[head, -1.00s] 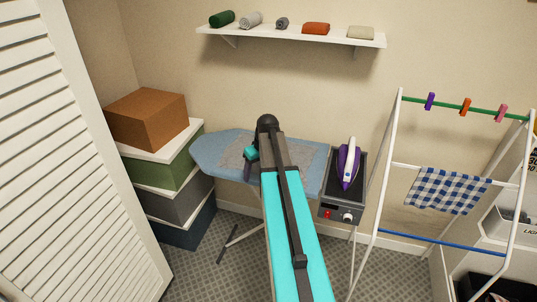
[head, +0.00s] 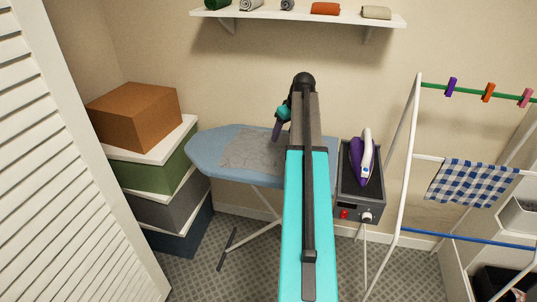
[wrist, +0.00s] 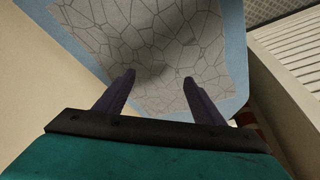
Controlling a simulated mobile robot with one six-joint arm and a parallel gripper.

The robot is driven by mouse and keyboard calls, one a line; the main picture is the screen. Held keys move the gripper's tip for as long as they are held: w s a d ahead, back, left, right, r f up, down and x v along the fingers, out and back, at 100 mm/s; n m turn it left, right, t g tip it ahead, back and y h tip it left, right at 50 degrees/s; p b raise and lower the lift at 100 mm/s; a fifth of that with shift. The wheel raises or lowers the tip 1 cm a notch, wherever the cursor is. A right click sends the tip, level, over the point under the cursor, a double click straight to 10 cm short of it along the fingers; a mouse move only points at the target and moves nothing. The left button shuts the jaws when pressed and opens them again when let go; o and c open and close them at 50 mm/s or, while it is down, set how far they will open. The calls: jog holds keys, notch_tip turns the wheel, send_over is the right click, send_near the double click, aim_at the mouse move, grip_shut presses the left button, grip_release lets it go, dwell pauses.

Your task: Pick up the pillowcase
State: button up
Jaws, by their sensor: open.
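The pillowcase (head: 250,149) is a flat grey cloth with a dark cracked-line pattern. It lies on the blue ironing board (head: 205,152). In the head view my arm covers its right part. In the wrist view the pillowcase (wrist: 150,45) fills the upper middle, with the blue board edge around it. My gripper (head: 278,132) is above the pillowcase. In the wrist view my gripper (wrist: 157,76) is open, its two dark fingers apart with nothing between them. The fingers seem clear of the cloth, and a soft shadow falls on it.
A purple and white iron (head: 362,158) stands on a grey unit (head: 352,208) right of the board. Stacked boxes (head: 160,185) stand at left, near a louvred door (head: 60,150). A drying rack (head: 408,160) with a checked cloth (head: 472,183) is at right. A shelf (head: 300,16) hangs above.

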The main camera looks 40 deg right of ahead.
jog(key=shift+d+r, duration=0.1)
jog(key=shift+d, duration=0.05)
jog(key=b, duration=0.5)
send_near(276, 152)
jog(key=shift+x, duration=3.05)
grip_shut()
notch_tip(276, 152, up, 12)
jog(key=p, duration=0.6)
jog(key=shift+p, duration=0.3)
jog(key=shift+r, duration=0.1)
